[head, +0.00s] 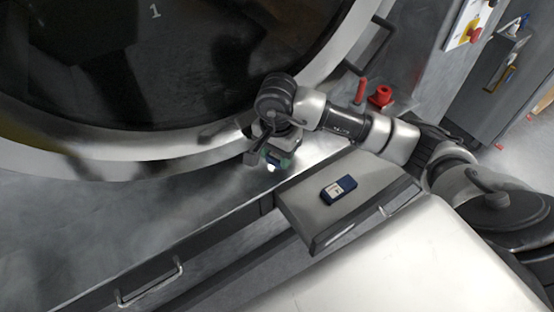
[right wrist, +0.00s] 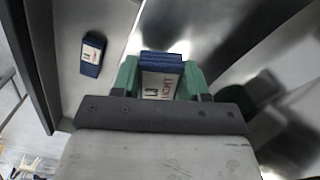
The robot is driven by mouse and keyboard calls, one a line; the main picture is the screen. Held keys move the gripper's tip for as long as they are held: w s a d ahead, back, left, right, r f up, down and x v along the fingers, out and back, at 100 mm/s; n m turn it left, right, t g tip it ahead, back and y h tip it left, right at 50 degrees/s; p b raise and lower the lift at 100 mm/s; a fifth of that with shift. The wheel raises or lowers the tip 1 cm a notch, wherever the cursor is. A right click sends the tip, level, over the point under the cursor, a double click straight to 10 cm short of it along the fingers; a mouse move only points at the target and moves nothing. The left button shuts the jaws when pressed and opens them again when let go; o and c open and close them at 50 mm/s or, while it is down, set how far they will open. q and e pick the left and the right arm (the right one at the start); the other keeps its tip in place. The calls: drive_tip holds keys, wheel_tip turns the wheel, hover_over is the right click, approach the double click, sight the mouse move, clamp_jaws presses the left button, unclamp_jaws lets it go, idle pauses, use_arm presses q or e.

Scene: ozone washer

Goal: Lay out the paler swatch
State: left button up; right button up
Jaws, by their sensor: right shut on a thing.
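My right gripper (head: 270,156) is shut on a swatch, a small dark blue block with a white label (right wrist: 160,84). The green fingers (right wrist: 158,78) press its two sides in the right wrist view. Its label has dark and red print that I cannot read surely. In the head view this gripper hangs over the grey metal surface in front of the round door, and the held swatch is mostly hidden there. A second blue and white swatch (head: 338,189) lies flat on the grey drawer top (head: 300,209); it also shows in the right wrist view (right wrist: 92,54). My left gripper is not in view.
The large round washer door (head: 150,70), marked 1, fills the upper left. A red knob (head: 380,95) and a red post stand behind my right arm. Drawer handles (head: 150,283) line the front edge. The metal surface at left (head: 90,220) is bare.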

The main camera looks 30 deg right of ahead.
wheel_tip(320, 180, down, 3)
drive_tip(key=shift+f, duration=0.1)
drive_tip(key=shift+f, duration=0.2)
drive_tip(key=o, duration=1)
drive_tip(key=shift+r, duration=0.1)
drive_tip(key=shift+r, duration=0.2)
wheel_tip(320, 180, up, 12)
drive_tip(key=shift+b, duration=0.75)
